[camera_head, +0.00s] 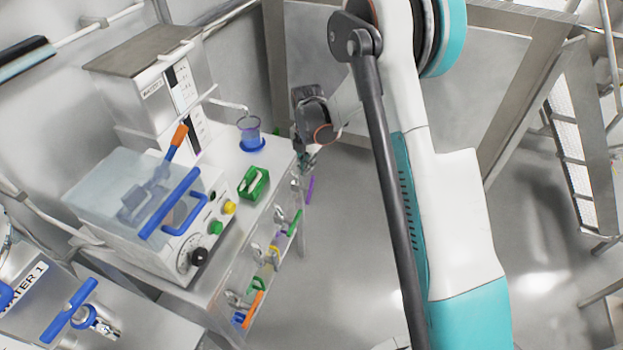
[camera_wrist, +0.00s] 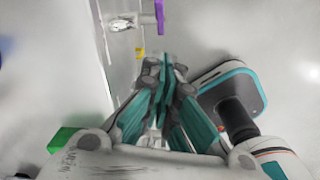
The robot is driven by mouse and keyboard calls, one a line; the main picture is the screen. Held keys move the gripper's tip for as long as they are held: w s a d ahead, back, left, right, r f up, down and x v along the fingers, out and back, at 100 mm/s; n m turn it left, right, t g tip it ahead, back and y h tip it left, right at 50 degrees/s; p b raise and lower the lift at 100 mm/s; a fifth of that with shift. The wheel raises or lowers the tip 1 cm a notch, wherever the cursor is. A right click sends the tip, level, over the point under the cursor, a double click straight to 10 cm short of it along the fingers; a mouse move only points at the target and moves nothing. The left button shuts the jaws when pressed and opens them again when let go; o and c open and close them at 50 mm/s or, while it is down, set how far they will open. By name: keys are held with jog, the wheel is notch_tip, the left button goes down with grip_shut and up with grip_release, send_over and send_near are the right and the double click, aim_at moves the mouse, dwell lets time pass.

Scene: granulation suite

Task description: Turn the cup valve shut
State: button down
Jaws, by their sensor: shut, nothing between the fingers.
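A valve with a purple handle (camera_head: 310,189) sits at the far end of the bench's front side. The purple handle also shows at the top of the wrist view (camera_wrist: 160,16), on a metal fitting (camera_wrist: 122,22) with a small yellow tag (camera_wrist: 140,53) nearby. No readable label shows which valve is the cup valve. My gripper (camera_head: 307,160) is at the bench's far corner, near the purple handle. In the wrist view its teal fingers (camera_wrist: 164,72) are together and empty, apart from the handle.
A blue-rimmed cup (camera_head: 250,131) stands under a thin spout on the bench. Other valves along the bench side have green (camera_head: 295,223), yellow (camera_head: 271,257) and orange (camera_head: 254,309) handles. The floor to the right is open.

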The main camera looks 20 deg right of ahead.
jog(key=s+r+n+h, duration=0.1)
jog(key=s+r+n, duration=0.1)
jog(key=n, duration=0.1)
jog(key=b, duration=0.5)
send_over(311, 191)
jog(key=s+a, duration=0.1)
jog(key=s, duration=0.1)
jog(key=shift+t, duration=0.4)
notch_tip(311, 191, down, 12)
jog(key=shift+a+r, duration=0.1)
jog(key=shift+w+d+f, duration=0.4)
jog(key=shift+w, duration=0.2)
jog(key=shift+w, duration=0.15)
